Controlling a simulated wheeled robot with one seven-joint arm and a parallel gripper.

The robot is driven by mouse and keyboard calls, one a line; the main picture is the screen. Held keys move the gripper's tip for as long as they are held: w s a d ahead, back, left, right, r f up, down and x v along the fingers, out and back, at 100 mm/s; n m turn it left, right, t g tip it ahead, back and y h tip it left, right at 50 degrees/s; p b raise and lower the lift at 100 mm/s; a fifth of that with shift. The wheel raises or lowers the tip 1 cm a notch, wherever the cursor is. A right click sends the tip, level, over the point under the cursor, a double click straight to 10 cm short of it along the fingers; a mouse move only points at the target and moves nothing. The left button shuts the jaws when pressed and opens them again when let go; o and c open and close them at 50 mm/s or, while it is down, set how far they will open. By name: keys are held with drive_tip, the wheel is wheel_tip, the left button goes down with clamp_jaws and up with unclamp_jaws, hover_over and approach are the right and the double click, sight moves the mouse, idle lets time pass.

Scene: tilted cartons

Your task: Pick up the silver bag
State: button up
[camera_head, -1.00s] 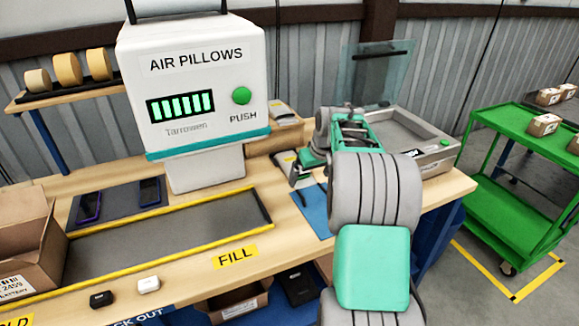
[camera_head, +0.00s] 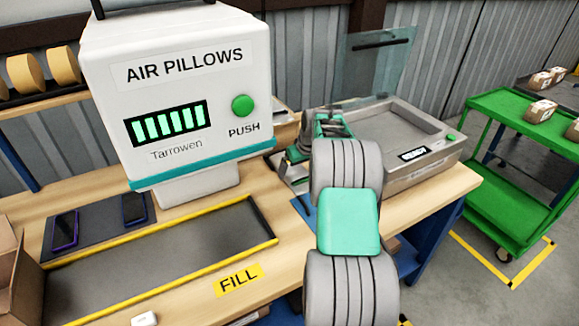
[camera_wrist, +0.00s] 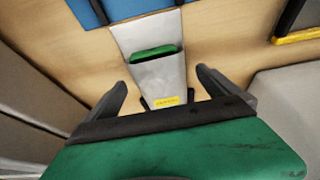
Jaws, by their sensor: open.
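My gripper (camera_wrist: 160,82) is open, one finger on each side of the bag's near part, with nothing clamped. I cannot tell how far the fingertips are above the bench. In the head view my gripper (camera_head: 298,153) is a small dark shape beyond my arm, and the bag is mostly hidden there.
The white air pillow machine (camera_head: 175,85) stands left of my arm, with a yellow-edged tray (camera_head: 150,255) before it. A grey sealing machine (camera_head: 400,135) with a raised clear lid is close on the right. A blue mat (camera_head: 305,208) lies near my arm. A green cart (camera_head: 520,165) stands farther right.

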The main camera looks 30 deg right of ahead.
drive_tip(key=shift+x, duration=1.05)
drive_tip(key=shift+d, duration=0.1)
drive_tip(key=shift+c, duration=0.6)
drive_tip(key=c, duration=1)
drive_tip(key=shift+c, duration=0.7)
drive_tip(key=shift+r, duration=0.15)
